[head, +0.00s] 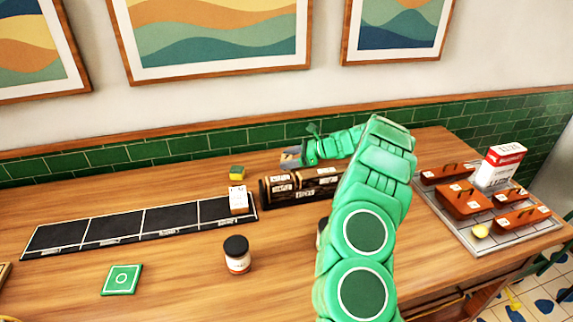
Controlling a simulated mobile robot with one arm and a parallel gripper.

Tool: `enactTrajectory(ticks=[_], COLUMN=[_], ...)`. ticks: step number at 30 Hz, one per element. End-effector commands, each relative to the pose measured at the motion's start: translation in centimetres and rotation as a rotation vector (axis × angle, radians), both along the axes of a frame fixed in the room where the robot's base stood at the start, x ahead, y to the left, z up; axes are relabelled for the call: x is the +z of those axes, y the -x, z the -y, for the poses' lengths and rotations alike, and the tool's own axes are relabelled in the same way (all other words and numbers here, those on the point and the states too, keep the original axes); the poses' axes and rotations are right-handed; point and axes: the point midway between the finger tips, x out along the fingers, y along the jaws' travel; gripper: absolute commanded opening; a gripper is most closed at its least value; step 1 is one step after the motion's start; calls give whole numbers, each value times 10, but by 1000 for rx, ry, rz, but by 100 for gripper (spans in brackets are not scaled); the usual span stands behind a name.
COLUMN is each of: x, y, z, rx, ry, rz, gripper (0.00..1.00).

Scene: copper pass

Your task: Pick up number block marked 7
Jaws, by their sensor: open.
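A small white block (238,201) with markings stands at the right end of the long black strip (140,220). Its mark is too small to read, so I cannot tell whether it is the 7. My green arm reaches across the table and bends to the left. My gripper (289,158) is open, with grey fingers pointing left, above and behind a dark wooden holder (281,190). It is to the right of the white block and apart from it. My arm hides part of the table and of the holder's right side.
A small yellow and green block (237,173) lies behind the strip. A dark-lidded jar (237,256) and a green square tile (122,280) are in front. A grey tray (460,232) at right holds several brown handled boxes and a white-red carton (499,166). The front middle table is mostly clear.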

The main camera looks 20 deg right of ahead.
Motion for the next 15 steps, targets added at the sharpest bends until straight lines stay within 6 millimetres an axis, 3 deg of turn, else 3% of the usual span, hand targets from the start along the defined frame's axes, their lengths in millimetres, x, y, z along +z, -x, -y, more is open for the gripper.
enactTrajectory(ticks=[10,15], x=[-4,-4], y=[-4,-4], z=[-9,-9], rx=[-1,-1], ry=[0,0], rz=[1,1], gripper=[72,46])
